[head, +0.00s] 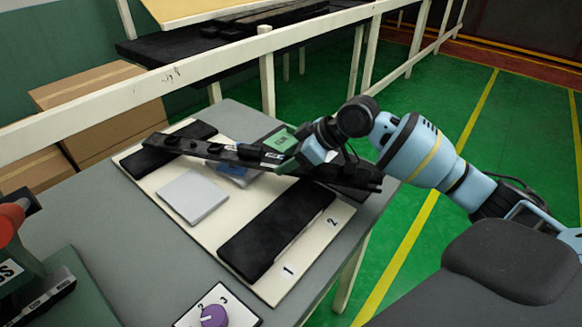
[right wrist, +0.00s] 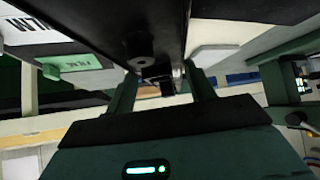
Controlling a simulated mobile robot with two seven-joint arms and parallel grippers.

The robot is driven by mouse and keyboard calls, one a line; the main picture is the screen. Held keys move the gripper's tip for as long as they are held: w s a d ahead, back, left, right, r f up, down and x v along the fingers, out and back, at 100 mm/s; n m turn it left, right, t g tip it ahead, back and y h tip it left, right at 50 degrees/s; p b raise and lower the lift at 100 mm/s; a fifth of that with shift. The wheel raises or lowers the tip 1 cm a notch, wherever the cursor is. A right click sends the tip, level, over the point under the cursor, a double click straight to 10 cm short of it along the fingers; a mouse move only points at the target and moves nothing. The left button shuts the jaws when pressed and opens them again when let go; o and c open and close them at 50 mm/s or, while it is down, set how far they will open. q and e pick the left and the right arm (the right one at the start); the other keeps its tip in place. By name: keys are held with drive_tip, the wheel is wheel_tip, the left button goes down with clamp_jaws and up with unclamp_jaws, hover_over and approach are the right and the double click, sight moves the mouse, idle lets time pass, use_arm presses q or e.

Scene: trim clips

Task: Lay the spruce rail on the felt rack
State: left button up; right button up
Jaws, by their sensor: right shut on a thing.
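A long dark rail (head: 215,150) with small clips and labels along it slants across the work board in the head view. My right gripper (head: 290,152) is shut on it, right of its middle. In the right wrist view the rail (right wrist: 150,25) runs between the fingers (right wrist: 158,85). Its label lettering is not clear, and I cannot tell whether the rail touches the board. A black-topped shelf (head: 165,50) in a white frame at the back looks like the felt rack.
The white board (head: 180,228) on the grey table carries black pads (head: 280,228), a grey square block (head: 193,195) and numbers 1 and 2. A purple knob (head: 213,316) is in front. A white railing (head: 190,72) stands between table and shelf. Dark bars (head: 265,18) lie on the shelf.

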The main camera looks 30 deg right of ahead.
sight(327, 169)
drive_tip(key=shift+w+d, duration=0.3)
wheel_tip(327, 169, down, 4)
drive_tip(key=shift+r, duration=0.25)
drive_tip(key=o, duration=1.2)
drive_tip(key=v, duration=1.2)
drive_tip(key=shift+s, duration=0.1)
